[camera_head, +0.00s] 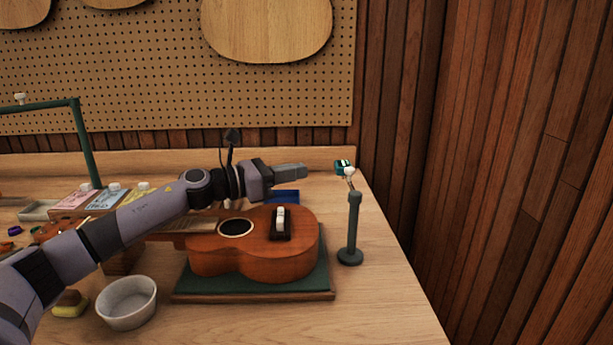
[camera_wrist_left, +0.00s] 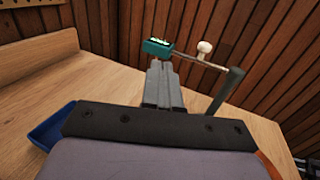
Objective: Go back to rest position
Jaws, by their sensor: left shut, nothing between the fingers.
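My left gripper (camera_head: 303,171) is stretched across the back of the bench, above the ukulele. Its fingers are shut and empty, and they also show in the left wrist view (camera_wrist_left: 161,66). The fingertips point at a small teal device (camera_head: 342,166) on a dark stand (camera_head: 354,226). In the left wrist view the teal device (camera_wrist_left: 158,46) appears just beyond the fingertips. I cannot tell whether they touch. The brown ukulele (camera_head: 262,248) lies on a green mat (camera_head: 258,295), with a dark block with a white top on its body. My right gripper is not in view.
A white bowl (camera_head: 127,302) stands at the front left of the mat. A blue tray (camera_head: 285,197) sits behind the ukulele. A green frame (camera_head: 84,140) and coloured cards stand at the left. The bench's right front is clear, and a wooden wall (camera_head: 530,180) rises at the right.

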